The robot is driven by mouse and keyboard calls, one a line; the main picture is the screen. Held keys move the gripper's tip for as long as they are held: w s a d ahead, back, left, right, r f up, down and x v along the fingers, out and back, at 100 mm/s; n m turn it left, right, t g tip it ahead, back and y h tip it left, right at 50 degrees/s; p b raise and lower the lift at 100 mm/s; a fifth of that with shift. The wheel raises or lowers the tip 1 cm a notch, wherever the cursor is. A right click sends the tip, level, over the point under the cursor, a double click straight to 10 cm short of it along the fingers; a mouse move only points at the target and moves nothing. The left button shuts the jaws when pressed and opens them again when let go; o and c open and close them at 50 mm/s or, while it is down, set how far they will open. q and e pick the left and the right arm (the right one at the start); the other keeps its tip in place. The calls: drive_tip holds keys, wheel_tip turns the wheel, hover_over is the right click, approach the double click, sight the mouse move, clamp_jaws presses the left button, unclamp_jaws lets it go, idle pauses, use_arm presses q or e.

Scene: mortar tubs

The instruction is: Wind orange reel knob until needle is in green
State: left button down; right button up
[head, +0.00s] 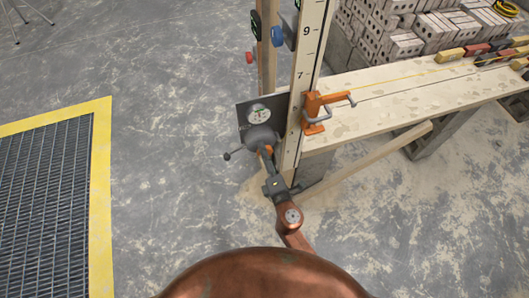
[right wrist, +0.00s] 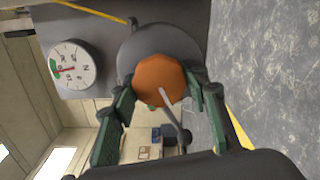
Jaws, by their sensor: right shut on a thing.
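The orange reel knob (right wrist: 158,78) fills the middle of the right wrist view, on the front of a round grey reel (right wrist: 135,45). My right gripper (right wrist: 160,92) has its green-padded fingers shut on the knob's two sides. In the head view my right gripper (head: 268,160) reaches up to the reel (head: 260,136) and mostly covers the knob. A white round dial (right wrist: 72,66) sits beside the reel, with a green patch at its edge and a red needle. The needle seems to lie near the green, but the dial is too small to tell exactly. My left gripper is out of view.
A tall numbered staff (head: 305,60) stands right beside the reel plate. An orange clamp (head: 318,108) grips the plank (head: 400,100) at its right. Grey blocks (head: 400,30) are stacked behind. A yellow-edged floor grate (head: 45,190) lies at left; floor between is clear.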

idle(0.4)
drive_tip(key=o, duration=1.2)
drive_tip(key=shift+c, duration=0.2)
drive_tip(key=shift+s, duration=0.1)
drive_tip(key=v, duration=1.2)
